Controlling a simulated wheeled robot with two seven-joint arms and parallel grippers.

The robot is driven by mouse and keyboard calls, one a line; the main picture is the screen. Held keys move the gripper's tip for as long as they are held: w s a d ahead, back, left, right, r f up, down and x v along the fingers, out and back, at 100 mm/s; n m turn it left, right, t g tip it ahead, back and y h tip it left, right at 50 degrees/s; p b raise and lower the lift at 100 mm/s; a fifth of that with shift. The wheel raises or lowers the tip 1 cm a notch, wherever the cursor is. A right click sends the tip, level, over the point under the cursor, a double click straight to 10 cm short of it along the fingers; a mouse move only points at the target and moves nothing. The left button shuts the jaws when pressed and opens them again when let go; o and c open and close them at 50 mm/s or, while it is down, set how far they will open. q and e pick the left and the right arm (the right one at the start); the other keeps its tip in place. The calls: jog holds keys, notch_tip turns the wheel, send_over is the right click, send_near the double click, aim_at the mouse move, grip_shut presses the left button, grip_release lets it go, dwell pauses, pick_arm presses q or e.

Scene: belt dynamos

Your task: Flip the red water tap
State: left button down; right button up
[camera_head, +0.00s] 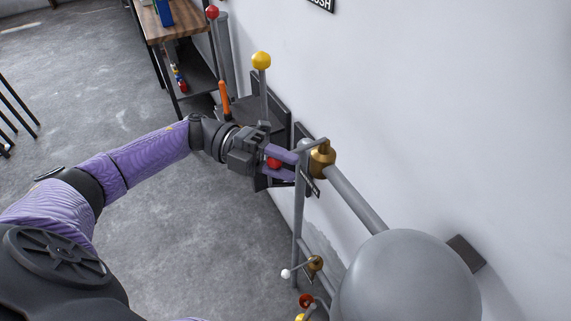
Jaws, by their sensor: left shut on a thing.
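The red water tap shows as a red ball knob (274,162) beside a brass valve body (322,160) on a grey pipe by the wall. A thin grey lever runs left from the top of the brass body. My left gripper (286,165) reaches in from the left, with its purple fingers shut on the red knob, one above it and one below. The fingers partly hide the knob and where it joins its lever. My right gripper is out of view.
A big grey rounded tank (410,282) stands at lower right. Below the tap are a white-knobbed lever (286,273) and a red round part (306,300). Behind are a yellow-knobbed lever (261,61), an orange handle (224,99) and a wooden table (178,20). The floor at left is mostly clear.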

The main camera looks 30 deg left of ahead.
pick_arm(q)
jog(key=shift+a+f, duration=0.1)
jog(key=shift+c, duration=2.2)
grip_release()
jog(key=shift+a, duration=0.15)
jog(key=shift+o, duration=0.4)
jog(key=s+a+b, duration=0.1)
jog(key=a+b, duration=0.1)
jog(key=a, duration=0.7)
jog(key=shift+a+r, duration=0.25)
jog(key=shift+a, duration=0.1)
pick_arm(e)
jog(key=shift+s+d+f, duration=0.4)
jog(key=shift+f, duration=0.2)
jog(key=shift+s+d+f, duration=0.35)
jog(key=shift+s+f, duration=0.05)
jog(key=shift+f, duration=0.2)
pick_arm(q)
jog(key=shift+s, duration=0.1)
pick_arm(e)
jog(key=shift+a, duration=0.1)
